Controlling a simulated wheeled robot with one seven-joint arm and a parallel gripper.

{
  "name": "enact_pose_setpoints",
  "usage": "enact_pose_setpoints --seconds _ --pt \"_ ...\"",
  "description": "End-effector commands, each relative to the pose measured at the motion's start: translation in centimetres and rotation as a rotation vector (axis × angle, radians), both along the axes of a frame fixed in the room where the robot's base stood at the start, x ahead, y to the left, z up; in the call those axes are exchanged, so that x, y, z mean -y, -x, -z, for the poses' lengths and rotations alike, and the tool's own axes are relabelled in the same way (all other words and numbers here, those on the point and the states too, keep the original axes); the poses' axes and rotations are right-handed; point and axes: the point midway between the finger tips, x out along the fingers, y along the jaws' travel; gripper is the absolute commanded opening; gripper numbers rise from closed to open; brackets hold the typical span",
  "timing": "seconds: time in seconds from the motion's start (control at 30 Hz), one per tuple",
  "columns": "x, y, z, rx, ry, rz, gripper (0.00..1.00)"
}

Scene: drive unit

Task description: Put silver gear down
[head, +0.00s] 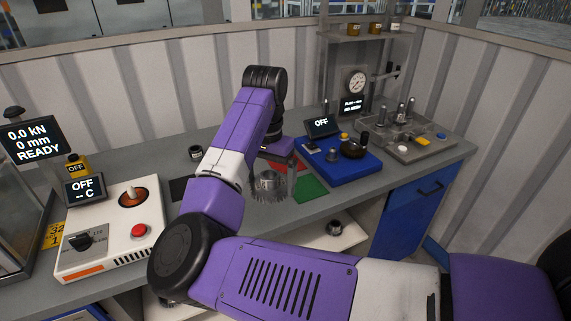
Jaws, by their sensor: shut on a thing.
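The silver gear (268,187) is a toothed metal ring seen near the middle of the head view. My gripper (270,170) points down over the grey bench and is shut on the gear. The fingers are partly hidden behind the gear and the arm. The gear appears near the bench's front part, just left of a green patch (310,188). I cannot tell whether its underside touches the bench (345,196).
A white unit with a red button (139,231) stands left. A blue unit (345,168) and a grey fixture plate (415,147) stand right. A small dark ring (195,153) lies behind my arm. A shelf below holds another small part (334,229).

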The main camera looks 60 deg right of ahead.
Motion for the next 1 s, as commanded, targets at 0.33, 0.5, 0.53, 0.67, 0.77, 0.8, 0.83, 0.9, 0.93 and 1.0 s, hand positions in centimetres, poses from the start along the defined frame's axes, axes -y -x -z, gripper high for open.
enact_pose_setpoints --seconds 0.33,0.5,0.53,0.67,0.77,0.8,0.83,0.9,0.93,1.0 --pt "7.7 11.3 -4.8 0.002 0.001 1.108 0.59" --pt "8.3 16.6 -5.6 0.002 -0.001 1.637 0.59" --pt "8.2 17.4 -5.7 0.001 0.0 1.728 0.59" --pt "7.4 20.6 -5.7 0.0 0.0 2.098 0.59" --pt "6.6 22.3 -5.6 -0.001 -0.001 2.321 0.59" --pt "6.3 22.6 -5.5 -0.001 0.0 2.384 0.59" --pt "6.1 23.0 -5.5 0.0 -0.001 2.435 0.59" --pt "5.7 23.6 -5.4 0.0 -0.001 2.531 0.59" --pt "5.5 23.9 -5.3 0.0 -0.001 2.572 0.59" --pt "5.3 24.3 -5.3 -0.001 -0.001 2.65 0.59"
